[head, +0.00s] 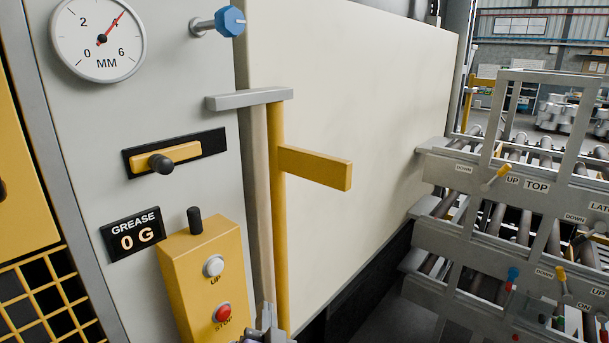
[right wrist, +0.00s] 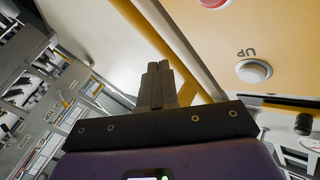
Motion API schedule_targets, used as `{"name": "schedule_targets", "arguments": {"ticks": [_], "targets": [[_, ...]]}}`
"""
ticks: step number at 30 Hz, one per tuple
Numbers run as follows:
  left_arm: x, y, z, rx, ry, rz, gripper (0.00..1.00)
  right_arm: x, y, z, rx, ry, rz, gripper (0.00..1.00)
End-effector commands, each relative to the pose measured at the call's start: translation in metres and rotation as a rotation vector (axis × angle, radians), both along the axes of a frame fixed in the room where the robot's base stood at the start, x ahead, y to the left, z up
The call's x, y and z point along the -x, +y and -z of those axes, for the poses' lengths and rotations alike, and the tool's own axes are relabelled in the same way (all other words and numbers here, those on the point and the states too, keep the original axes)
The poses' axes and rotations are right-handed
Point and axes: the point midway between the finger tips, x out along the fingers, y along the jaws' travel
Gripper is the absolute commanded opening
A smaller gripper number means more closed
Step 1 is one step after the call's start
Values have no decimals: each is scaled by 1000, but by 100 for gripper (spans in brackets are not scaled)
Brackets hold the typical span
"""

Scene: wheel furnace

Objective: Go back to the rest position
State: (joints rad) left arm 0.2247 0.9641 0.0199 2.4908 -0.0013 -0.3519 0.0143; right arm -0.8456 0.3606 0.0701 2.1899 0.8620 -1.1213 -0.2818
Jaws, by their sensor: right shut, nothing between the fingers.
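My right gripper (head: 267,310) shows only in part at the bottom edge of the head view, just right of the yellow control box (head: 181,256). In the right wrist view its two fingers (right wrist: 158,68) are together with nothing between them. The box's white UP button (head: 214,266) and red STOP button (head: 222,313) are both uncovered in the head view. The UP button (right wrist: 254,71) also shows in the right wrist view, apart from the fingers. My left gripper is not in view.
A yellow vertical bar (head: 279,220) with a sideways yellow arm (head: 315,167) stands by the pale furnace panel (head: 370,80). A dial gauge (head: 98,38), a blue knob (head: 230,22) and a dark-knobbed slider (head: 161,164) are on the left panel. Roller racks (head: 520,186) stand at right.

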Motion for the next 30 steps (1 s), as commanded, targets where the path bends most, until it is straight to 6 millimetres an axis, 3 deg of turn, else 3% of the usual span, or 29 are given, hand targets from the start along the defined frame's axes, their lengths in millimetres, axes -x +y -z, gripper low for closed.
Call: {"name": "schedule_targets", "arguments": {"ticks": [1, 4, 9, 14, 18, 21, 24, 27, 30], "targets": [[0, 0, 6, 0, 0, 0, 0, -18, -11, 43, 48, 64, -1, 0], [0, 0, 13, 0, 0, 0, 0, -38, -30, 116, 122, 187, -32, 0], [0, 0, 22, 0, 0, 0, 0, -45, -71, 240, 207, 434, -89, 0], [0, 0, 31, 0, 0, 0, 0, -18, -116, 351, 237, 700, -144, 0], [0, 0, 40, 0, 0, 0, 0, 33, -152, 438, 220, 955, -201, 0], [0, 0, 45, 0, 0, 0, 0, 80, -170, 486, 184, 1132, -248, 0], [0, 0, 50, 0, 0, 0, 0, 125, -182, 518, 138, 1279, -291, 0], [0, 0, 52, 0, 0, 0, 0, 159, -187, 536, 99, 1381, -326, 0], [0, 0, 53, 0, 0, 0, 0, 177, -189, 543, 75, 1434, -348, 0]]}}
